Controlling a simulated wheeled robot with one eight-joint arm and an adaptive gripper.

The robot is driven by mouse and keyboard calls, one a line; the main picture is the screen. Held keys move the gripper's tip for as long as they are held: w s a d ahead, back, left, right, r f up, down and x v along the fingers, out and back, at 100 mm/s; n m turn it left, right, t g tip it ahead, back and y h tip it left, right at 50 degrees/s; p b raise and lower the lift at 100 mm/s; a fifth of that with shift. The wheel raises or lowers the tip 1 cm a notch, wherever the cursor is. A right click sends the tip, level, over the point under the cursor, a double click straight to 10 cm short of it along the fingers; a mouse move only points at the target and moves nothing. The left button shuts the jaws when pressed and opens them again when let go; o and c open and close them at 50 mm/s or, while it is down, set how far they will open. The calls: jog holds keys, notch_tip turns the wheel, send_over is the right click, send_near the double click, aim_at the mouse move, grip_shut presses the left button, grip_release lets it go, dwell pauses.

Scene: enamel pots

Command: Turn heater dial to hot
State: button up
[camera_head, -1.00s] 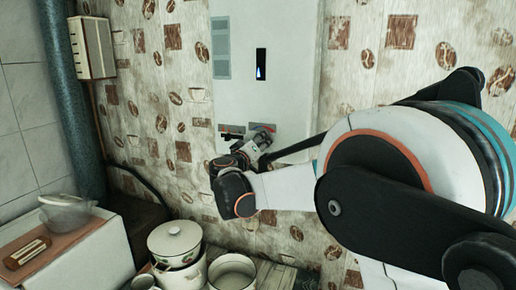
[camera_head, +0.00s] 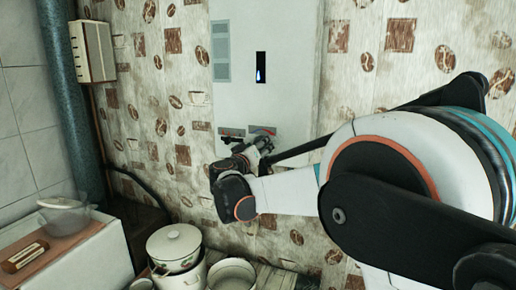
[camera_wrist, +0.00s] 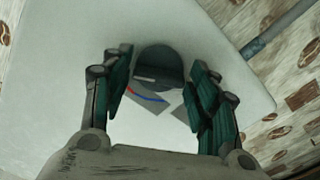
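The white heater (camera_head: 285,85) hangs on the wall, with a small dark window (camera_head: 261,67) showing a blue flame. Red-and-grey labels (camera_head: 232,132) are at its lower part. In the wrist view the heater dial (camera_wrist: 158,68) is a dark round knob with a light mark on it. A red and blue arc (camera_wrist: 148,95) is printed beside it. My gripper (camera_wrist: 160,58) is open, with one finger on each side of the dial; gaps show between fingers and dial. In the head view my gripper (camera_head: 262,146) is at the heater's lower edge, and the dial cannot be made out.
A lidded enamel pot (camera_head: 174,248) and an open pot (camera_head: 232,274) stand below the heater. A glass pot (camera_head: 66,213) sits on the white counter at left. A blue-grey pipe (camera_head: 72,100) and a white box (camera_head: 93,50) are on the left wall. A thin pipe (camera_wrist: 275,32) runs beside the heater.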

jog(key=shift+s+a, duration=0.1)
dwell(0.3)
jog(key=v, duration=1.1)
jog(key=shift+s+a, duration=0.15)
jog(key=shift+s, duration=0.2)
